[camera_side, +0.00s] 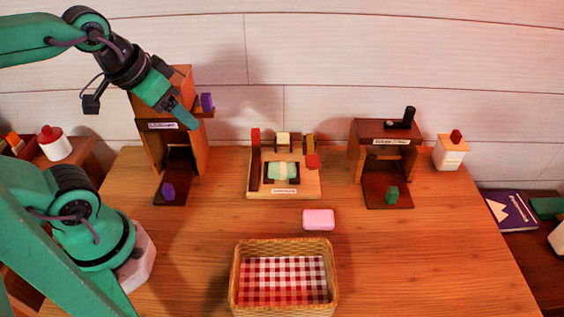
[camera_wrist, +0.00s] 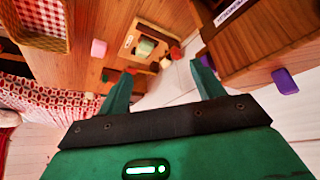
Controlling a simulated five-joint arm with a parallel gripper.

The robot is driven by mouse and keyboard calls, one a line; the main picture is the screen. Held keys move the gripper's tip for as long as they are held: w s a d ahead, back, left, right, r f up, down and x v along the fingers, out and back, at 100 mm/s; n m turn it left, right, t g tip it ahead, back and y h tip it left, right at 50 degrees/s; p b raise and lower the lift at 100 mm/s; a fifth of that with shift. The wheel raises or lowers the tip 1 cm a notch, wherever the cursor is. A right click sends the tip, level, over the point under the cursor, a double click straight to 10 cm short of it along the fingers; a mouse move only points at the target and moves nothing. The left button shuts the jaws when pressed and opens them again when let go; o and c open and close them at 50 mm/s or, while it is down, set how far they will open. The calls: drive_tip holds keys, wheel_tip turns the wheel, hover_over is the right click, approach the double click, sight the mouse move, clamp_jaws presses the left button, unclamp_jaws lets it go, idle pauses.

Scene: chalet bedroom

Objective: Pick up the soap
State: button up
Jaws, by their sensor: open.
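The soap (camera_side: 318,219), a pink rounded bar, lies flat on the wooden table just behind the basket's right rear corner. In the wrist view the soap (camera_wrist: 98,48) shows small at upper left, outside the span of the fingers. My gripper (camera_side: 188,118) is raised at the left, in front of or over the tall wooden stand; the exact gap cannot be told. In the wrist view my gripper (camera_wrist: 162,82) has its two green fingers spread wide with nothing between them. The gripper is well to the left of the soap and above it.
A wicker basket (camera_side: 333,294) with checked cloth stands at the front. Behind the soap is a wooden tray (camera_side: 290,193) with a green item. The left stand (camera_side: 192,149) has purple blocks; a dark stand (camera_side: 361,163) is at right. The table's right front is clear.

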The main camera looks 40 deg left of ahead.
drive_tip(key=shift+w, duration=0.15)
drive_tip(key=m+g, duration=0.6)
drive_tip(key=m, duration=0.3)
hover_over(281, 167)
wheel_tip(281, 167, down, 15)
drive_tip(key=shift+r, duration=0.2)
drive_tip(key=shift+f, duration=3.9)
drive_tip(key=c, duration=1.2)
